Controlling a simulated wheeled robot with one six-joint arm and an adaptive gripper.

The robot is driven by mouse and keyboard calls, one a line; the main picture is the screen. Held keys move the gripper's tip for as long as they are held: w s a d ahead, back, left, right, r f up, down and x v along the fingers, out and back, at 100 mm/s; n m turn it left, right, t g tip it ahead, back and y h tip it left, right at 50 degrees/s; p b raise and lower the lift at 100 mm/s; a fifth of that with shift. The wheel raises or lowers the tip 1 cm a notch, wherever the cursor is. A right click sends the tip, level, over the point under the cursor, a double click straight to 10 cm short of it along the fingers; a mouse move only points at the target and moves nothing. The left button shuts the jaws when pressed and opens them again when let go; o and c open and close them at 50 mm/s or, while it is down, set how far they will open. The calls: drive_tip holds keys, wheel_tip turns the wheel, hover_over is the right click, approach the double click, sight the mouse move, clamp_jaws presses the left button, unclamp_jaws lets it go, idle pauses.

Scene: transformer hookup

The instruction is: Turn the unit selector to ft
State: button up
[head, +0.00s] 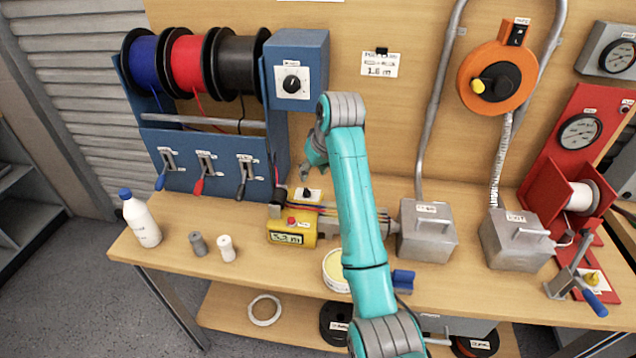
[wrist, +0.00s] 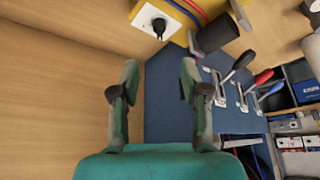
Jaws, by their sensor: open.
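The small white plate with a black knob, which looks like the unit selector (head: 308,193), is on the yellow length counter at the bench's back. In the wrist view, the black knob (wrist: 158,26) is at the top, beyond my fingertips. The counter (head: 292,228) has a red button and a display that seems to read 5.3 m. My gripper (head: 305,174) is above and behind the selector in the head view, partly hidden by my arm. The selector's markings are too small to read.
A blue rack (head: 140,98) with blue, red and black wire spools and several levers stands left. A blue box with a dial (head: 291,84) hangs above my gripper. Colored wires pass the counter. A white bottle (head: 142,222) stands front left. Grey metal boxes (head: 426,232) stand right.

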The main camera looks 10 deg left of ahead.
sight(307, 189)
drive_tip(key=shift+g, duration=0.3)
drive_tip(key=x, duration=1)
drive_tip(key=shift+d, duration=0.2)
clamp_jaws()
